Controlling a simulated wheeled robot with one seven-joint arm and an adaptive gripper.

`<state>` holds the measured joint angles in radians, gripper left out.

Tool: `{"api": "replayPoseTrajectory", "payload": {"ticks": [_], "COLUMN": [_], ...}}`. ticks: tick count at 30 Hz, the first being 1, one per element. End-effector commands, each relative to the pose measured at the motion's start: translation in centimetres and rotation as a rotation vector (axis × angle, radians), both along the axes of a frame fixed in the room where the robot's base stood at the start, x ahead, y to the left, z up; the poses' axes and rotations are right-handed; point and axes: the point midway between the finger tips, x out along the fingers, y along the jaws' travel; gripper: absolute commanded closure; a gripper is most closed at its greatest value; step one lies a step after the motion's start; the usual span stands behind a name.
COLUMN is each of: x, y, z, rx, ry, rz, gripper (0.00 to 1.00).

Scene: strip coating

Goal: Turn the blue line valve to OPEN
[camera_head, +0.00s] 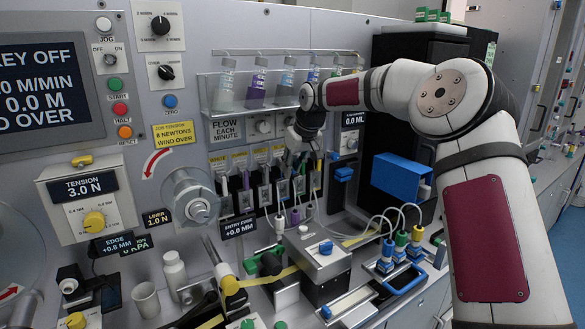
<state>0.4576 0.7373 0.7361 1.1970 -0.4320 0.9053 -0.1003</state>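A row of line valves (265,190) with yellow tags hangs on the wall panel below the bottle shelf. The leftmost tag seems to read WHITE; the others are too small to read surely. I cannot pick out the blue line valve for certain; my gripper covers part of the row's right end. My gripper (300,148) points down at that end, just in front of the panel. Its fingertips are dark and small against the valves, so I cannot tell whether they are open or touching a handle.
Several bottles, including a purple one (257,86), stand on the shelf (210,112) above. A FLOW EACH MINUTE sign (227,131) is left of my gripper. A blue bin (398,178) is at right. Tubes and a coating unit (322,262) fill the bench below.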

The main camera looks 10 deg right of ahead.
Motion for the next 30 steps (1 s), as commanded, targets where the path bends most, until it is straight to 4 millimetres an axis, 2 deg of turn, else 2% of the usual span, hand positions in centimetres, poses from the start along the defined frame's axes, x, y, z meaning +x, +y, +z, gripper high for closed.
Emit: {"api": "replayPoseTrajectory", "payload": {"ticks": [9, 13, 17, 24, 30], "x": [-0.1, -0.4, -1.3, -3.4, -4.7], "y": [0.0, -0.2, -0.5, -1.1, -1.6], "z": [0.0, 0.8, 2.6, 7.1, 9.6], "rx": [-0.001, -0.001, -0.001, -0.003, -0.001], "ry": [0.002, 0.002, 0.000, -0.002, 0.001], "rz": [0.000, 0.000, -0.002, 0.000, 0.000], "gripper": [0.69, 0.69, 0.69, 0.69, 0.69]}}
